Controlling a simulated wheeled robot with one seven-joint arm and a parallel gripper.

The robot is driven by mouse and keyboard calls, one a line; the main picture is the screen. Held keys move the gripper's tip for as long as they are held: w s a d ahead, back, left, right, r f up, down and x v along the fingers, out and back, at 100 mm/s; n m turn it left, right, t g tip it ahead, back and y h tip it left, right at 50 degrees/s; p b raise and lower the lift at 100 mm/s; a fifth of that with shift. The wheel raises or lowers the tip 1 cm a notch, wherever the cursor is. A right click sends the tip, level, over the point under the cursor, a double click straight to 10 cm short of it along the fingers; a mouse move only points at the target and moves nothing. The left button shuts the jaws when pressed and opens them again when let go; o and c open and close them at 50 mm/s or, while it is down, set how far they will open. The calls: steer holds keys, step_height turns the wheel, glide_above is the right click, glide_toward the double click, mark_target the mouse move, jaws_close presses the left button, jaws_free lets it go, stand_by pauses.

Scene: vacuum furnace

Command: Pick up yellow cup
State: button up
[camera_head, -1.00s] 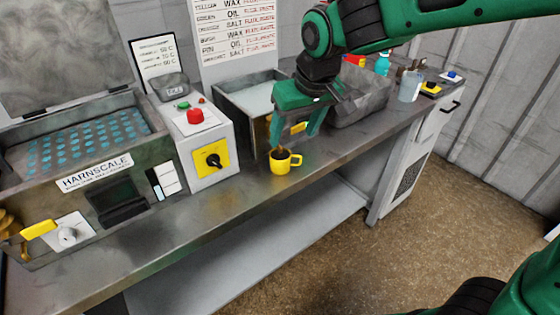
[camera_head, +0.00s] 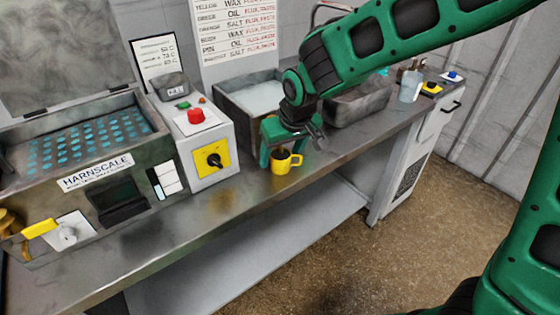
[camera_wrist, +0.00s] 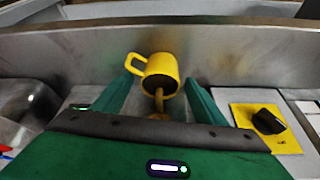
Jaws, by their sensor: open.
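The yellow cup (camera_head: 283,162) stands upright on the metal bench near its front edge, with its handle to the right in the head view. Its inside looks dark. In the wrist view the cup (camera_wrist: 160,70) lies ahead, between the tips of my gripper (camera_wrist: 160,95), with its handle to the left. My gripper (camera_head: 281,150) is open, low over the bench at the cup, one finger on its left. Its other finger is partly hidden in the head view. I cannot tell whether the fingers touch the cup.
A white control box (camera_head: 212,150) with a red button and yellow switch plate stands left of the cup. The bench front (camera_head: 235,200) is clear.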

steer(key=shift+f, duration=0.2)
steer(key=c, duration=1.4)
steer(key=shift+o, duration=0.2)
steer(key=shift+r, duration=0.2)
